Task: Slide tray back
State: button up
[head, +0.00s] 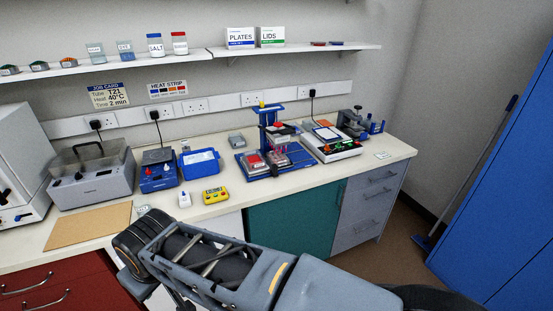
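A blue stand (268,117) with an upright column and a yellow knob on top stands toward the right of the bench. Its low blue base (246,170) carries a red-topped block (254,160) and a grey piece with pink-red parts (277,160) in front of the column. Which part is the sliding tray, and how far out it sits, I cannot tell at this size. My arm crosses the lower middle, in front of the bench and well short of the stand. My gripper's fingers do not show.
The bench (230,205) holds a grey lidded bath (92,175), a blue heater (158,170), a blue box (200,162), a yellow device (214,195) and a white instrument (330,148) right of the stand. A brown board (88,226) lies front left. Bare bench lies before the stand.

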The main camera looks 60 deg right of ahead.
aim_at(268, 161)
jog(key=z, duration=0.95)
jog(key=i, duration=0.95)
jog(key=z, duration=1.15)
